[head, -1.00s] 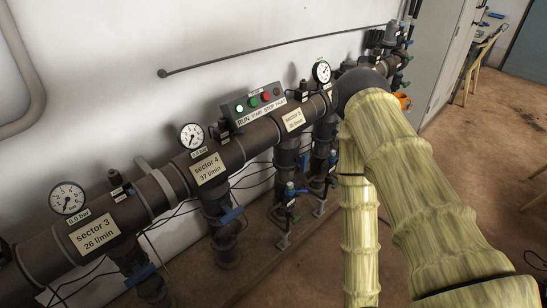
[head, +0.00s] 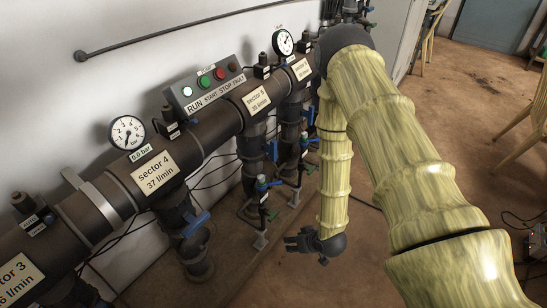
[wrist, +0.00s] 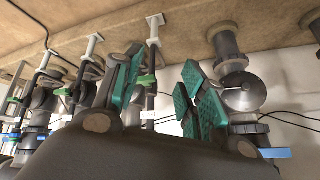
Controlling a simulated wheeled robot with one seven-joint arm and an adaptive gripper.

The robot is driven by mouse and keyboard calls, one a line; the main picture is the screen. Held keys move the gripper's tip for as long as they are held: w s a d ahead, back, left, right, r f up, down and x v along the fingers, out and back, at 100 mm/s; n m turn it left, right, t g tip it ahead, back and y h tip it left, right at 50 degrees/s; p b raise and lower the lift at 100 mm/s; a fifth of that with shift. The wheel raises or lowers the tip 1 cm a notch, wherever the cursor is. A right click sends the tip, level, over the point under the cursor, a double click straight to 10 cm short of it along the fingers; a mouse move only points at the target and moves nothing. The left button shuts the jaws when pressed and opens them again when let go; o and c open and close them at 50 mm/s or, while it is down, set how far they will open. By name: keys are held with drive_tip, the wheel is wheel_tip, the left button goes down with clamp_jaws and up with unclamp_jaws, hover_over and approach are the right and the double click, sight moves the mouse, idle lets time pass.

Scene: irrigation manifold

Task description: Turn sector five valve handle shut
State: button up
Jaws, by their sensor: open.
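The sector 5 label (head: 256,101) is on the large dark pipe in the head view. Below it a branch pipe drops to the floor, with a blue valve handle (head: 272,150) at its right side. The handle's exact angle is hard to tell. My gripper (head: 293,242) hangs low, to the right of the branches and apart from the handle, pointing left. In the wrist view its green-padded fingers (wrist: 160,90) are spread with nothing between them. A blue handle (wrist: 278,153) shows at the lower right there; I cannot tell which sector it belongs to.
The sector 4 branch has its own blue handle (head: 196,223). Thin upright posts with blue and green fittings (head: 262,190) stand between my gripper and the pipes. A control box (head: 205,88) sits above the pipe.

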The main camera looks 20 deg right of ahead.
drive_tip(key=w+d+f+n+t+y+b, duration=0.1)
drive_tip(key=w+t+b, duration=0.1)
drive_tip(key=w+b, duration=0.35)
drive_tip(key=w+d+f+t+y+b, duration=0.1)
drive_tip(key=w+d+t+b, duration=0.1)
drive_tip(key=w, duration=0.7)
drive_tip(key=n+t+y+b, duration=0.4)
drive_tip(key=n+y+b, duration=0.2)
drive_tip(key=b, duration=0.1)
approach(276, 147)
drive_tip(key=b+x, duration=0.1)
drive_tip(key=x, duration=1)
drive_tip(key=shift+a+r, duration=0.15)
drive_tip(key=shift+s, duration=0.1)
clamp_jaws()
